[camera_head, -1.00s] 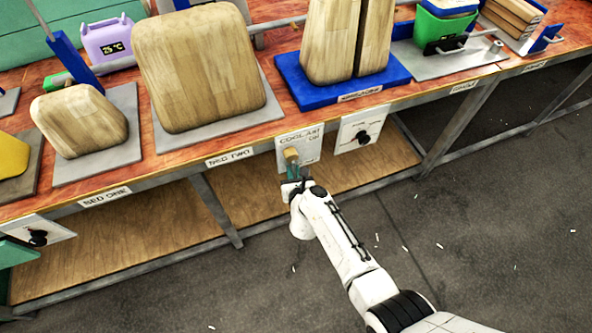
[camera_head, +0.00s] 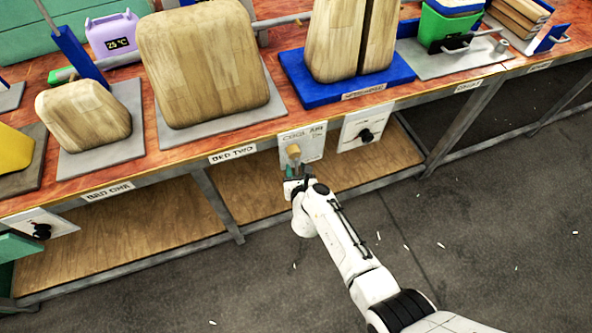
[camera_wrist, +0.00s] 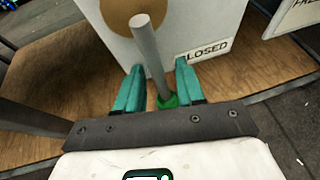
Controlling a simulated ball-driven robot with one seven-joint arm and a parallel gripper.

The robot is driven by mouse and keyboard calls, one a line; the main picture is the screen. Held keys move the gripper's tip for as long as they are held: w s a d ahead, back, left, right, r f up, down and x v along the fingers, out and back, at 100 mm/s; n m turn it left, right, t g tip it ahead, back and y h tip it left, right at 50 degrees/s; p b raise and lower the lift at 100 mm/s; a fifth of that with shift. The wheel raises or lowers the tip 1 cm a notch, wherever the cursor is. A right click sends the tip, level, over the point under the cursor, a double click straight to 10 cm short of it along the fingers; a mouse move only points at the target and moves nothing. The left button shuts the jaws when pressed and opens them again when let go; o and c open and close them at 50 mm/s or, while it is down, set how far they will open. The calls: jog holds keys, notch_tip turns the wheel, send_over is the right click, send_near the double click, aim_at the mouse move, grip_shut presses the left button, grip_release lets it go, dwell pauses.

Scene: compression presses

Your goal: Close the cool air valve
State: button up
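The cool air valve is on a white panel (camera_head: 314,150) at the bench front. It has a round brass hub (camera_wrist: 124,14) and a grey lever (camera_wrist: 150,55) with a green end. In the head view, the hub (camera_head: 293,151) shows just above my gripper (camera_head: 295,176). In the wrist view, my gripper (camera_wrist: 160,88) has its teal fingers apart, one on each side of the lever. The lever's green end lies between the fingers near the palm. I cannot tell whether either finger touches it. The word CLOSED shows on the panel right of the lever.
A second white panel with a black knob (camera_head: 366,135) is right of the valve panel. The bench edge (camera_head: 232,153) runs above, with a wooden lower shelf (camera_head: 130,236) beneath. A wooden block (camera_head: 203,65) and a blue press base (camera_head: 300,82) stand on top. The grey floor in front is open.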

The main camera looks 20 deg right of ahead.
jog(key=p+v, duration=0.3)
jog(key=v, duration=0.7)
jog(key=shift+s+p, duration=0.35)
jog(key=shift+p, duration=0.05)
jog(key=shift+r, duration=0.1)
jog(key=s+a+r+n+t+y, duration=0.1)
jog(key=a+r+n+y, duration=0.3)
jog(key=n, duration=0.6)
jog(key=s+a+r+n+y, duration=0.1)
jog(key=s+r+n+y, duration=0.1)
jog(key=r+n+y, duration=0.65)
jog(key=s+d+n+g+h, duration=0.3)
jog(key=s+d+n+g, duration=0.1)
jog(key=s, duration=0.4)
jog(key=s+d+n+g+h, duration=0.3)
jog(key=s+d+n+g, duration=0.1)
jog(key=s+d+n, duration=0.3)
jog(key=s+d+r+n+g+h, duration=0.1)
jog(key=s+d+n+g+h, duration=0.3)
jog(key=s+n, duration=0.4)
jog(key=s+d+g, duration=0.1)
jog(key=s, duration=0.1)
jog(key=shift+s+d, duration=0.3)
jog(key=shift+d, duration=0.05)
